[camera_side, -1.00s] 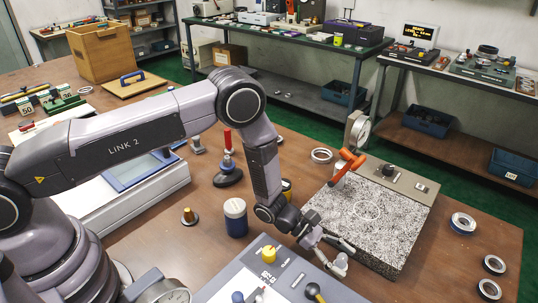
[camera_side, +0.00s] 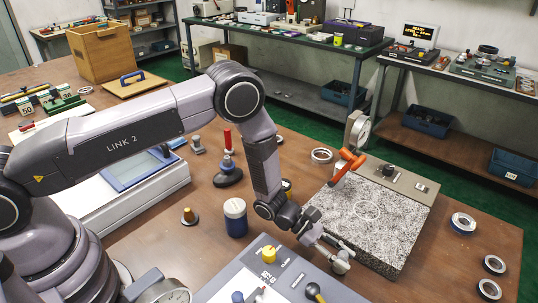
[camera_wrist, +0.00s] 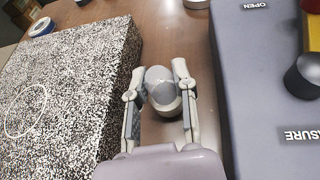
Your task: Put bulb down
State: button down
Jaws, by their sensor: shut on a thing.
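My gripper (camera_side: 346,257) is low at the front of the table, between the speckled stone plate (camera_side: 345,225) and the grey panel box (camera_side: 225,288). In the wrist view my gripper (camera_wrist: 160,95) has its two fingers on either side of the pale grey, rounded bulb (camera_wrist: 162,92). It is shut on the bulb, which also shows at the fingertips in the side view (camera_side: 340,267). Brown table lies below; I cannot tell whether the bulb touches it. The plate carries a white drawn circle (camera_side: 367,210).
The plate's side wall (camera_wrist: 122,85) is close on the left in the wrist view. The grey box (camera_wrist: 245,130) with a black knob (camera_wrist: 303,76) is close on the right.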

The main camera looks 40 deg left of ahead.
jog(key=s+a+r, duration=0.9)
jog(key=s+r, duration=0.1)
jog(key=r, duration=0.2)
jog(key=w+a+n+t+y, duration=0.35)
jog(key=w+a, duration=0.55)
jog(key=a, duration=0.4)
jog(key=w+a+n+t+y, duration=0.2)
jog(key=w+a+n+t, duration=0.3)
jog(key=w+a, duration=0.65)
jog(key=w+f, duration=0.3)
jog(key=w+a+f, duration=0.1)
jog(key=w+f, duration=0.1)
jog(key=w, duration=0.2)
jog(key=w+a+f, duration=0.1)
jog(key=w+f, duration=0.2)
jog(key=shift+w+a+f, duration=0.2)
jog(key=shift+w+f, duration=0.05)
jog(key=shift+f, duration=0.05)
jog(key=shift+w+f, duration=0.5)
jog(key=shift+f, duration=1.55)
